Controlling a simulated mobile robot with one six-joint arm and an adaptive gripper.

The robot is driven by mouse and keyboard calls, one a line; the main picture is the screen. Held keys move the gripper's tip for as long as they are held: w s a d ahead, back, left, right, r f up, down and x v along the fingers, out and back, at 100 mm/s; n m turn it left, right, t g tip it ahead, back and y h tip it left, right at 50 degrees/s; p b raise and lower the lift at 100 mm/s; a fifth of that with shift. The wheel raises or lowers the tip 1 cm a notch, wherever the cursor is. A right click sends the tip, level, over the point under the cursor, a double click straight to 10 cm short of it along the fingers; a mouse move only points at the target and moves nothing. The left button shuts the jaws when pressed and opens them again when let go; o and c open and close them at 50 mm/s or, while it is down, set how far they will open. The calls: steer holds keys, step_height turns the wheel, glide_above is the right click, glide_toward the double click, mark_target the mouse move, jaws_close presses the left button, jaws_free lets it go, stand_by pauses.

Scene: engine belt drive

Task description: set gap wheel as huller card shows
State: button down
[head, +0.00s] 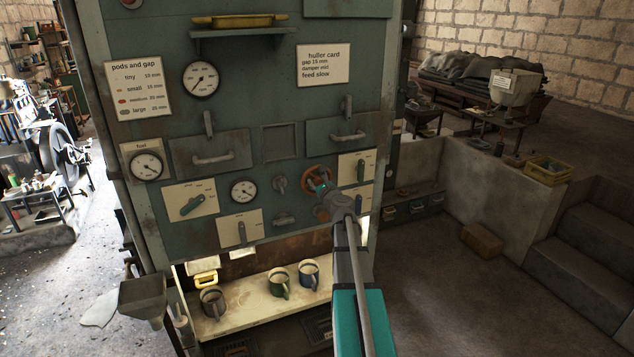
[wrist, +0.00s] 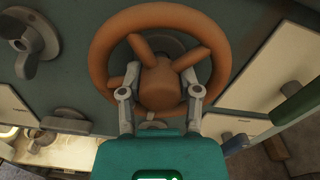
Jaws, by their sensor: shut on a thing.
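The huller card (head: 323,65) is on the upper right of the green panel and reads gap 15 mm, damper mid, feed slow. The pods and gap card (head: 139,88) at upper left lists sizes, with small at 15 mm. An orange-brown handwheel (head: 314,172) sits on the lower right of the panel; in the wrist view the wheel (wrist: 196,32) shows its rim, spokes and hub. My gripper (wrist: 158,88) has its fingers on both sides of the hub, inside the rim, shut on it. In the head view my gripper (head: 330,190) partly hides the wheel.
Round gauges are at the panel top (head: 201,79), the fuel plate (head: 147,166) and low centre (head: 243,191). Lever plates (head: 190,202) (head: 241,229) (head: 357,167) and drawer handles surround the wheel. Mugs (head: 279,282) stand on the shelf below. Open floor lies to the right.

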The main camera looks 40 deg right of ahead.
steer(key=shift+n, duration=0.3)
steer(key=n, duration=1.9)
steer(key=shift+n, duration=0.4)
steer(key=n, duration=0.6)
steer(key=c, duration=0.6)
jaws_free()
